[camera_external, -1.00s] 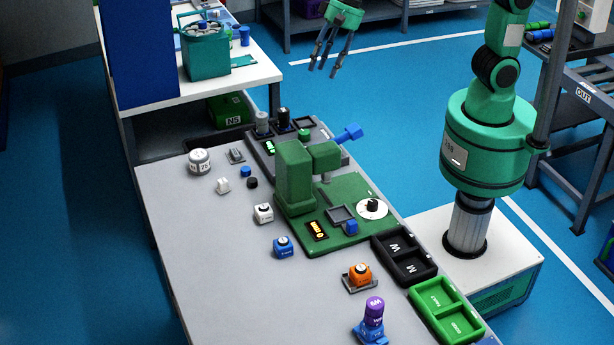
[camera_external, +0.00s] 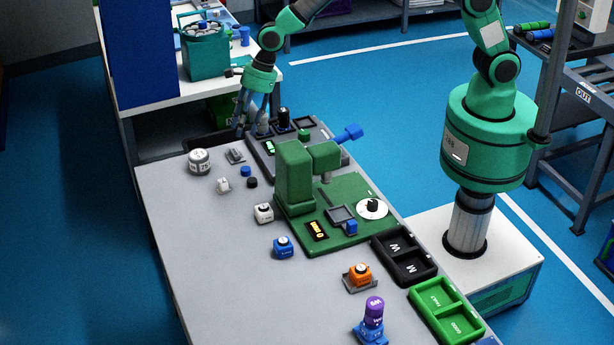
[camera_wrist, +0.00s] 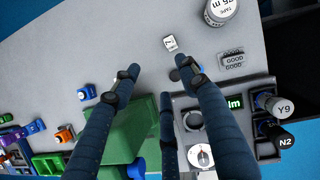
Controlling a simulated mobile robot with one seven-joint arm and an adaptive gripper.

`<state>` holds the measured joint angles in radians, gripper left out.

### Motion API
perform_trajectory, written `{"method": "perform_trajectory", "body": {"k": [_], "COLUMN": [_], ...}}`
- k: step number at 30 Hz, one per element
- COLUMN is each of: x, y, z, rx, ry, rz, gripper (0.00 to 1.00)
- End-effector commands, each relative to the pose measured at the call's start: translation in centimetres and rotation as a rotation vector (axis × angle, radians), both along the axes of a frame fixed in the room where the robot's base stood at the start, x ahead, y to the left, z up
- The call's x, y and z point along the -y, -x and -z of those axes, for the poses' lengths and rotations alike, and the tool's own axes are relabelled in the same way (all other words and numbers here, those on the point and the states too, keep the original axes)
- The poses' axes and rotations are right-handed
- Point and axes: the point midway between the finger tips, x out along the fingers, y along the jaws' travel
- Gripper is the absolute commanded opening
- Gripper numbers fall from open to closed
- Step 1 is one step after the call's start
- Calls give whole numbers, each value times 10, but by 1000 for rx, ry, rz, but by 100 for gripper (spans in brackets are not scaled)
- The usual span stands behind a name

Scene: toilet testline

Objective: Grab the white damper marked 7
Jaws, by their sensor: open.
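A white damper (camera_external: 264,213) with a dark top stands on the grey bench, left of the green press. Its mark is too small to read. In the wrist view only a sliver of white shows beside the left finger, probably this damper. A blue damper (camera_external: 283,247) and an orange damper (camera_external: 360,274) stand nearer the front; they also show in the wrist view as blue (camera_wrist: 87,93) and orange (camera_wrist: 65,134). My gripper (camera_external: 250,128) is open and empty, fingers pointing down at the bench's far end, away from the white damper. It also shows in the wrist view (camera_wrist: 155,72).
The green press (camera_external: 295,180) stands mid-bench. A white tape roll (camera_external: 199,161), a small white block (camera_external: 223,185) and small caps lie at the far left. Cylinders (camera_wrist: 278,106) stand close to my fingers. Black (camera_external: 405,258) and green trays (camera_external: 447,311) line the right edge. The bench's left side is clear.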

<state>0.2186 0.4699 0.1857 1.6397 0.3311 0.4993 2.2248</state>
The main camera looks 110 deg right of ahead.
Motion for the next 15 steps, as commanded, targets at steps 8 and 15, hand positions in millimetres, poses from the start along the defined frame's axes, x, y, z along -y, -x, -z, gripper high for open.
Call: {"method": "perform_trajectory", "body": {"k": [8,15], "x": [20,23], "y": [-24,-27], "z": [50,57], "rx": [-22,-24], "ry": [-79,-91], "rz": [200,233], "gripper": [44,44]}}
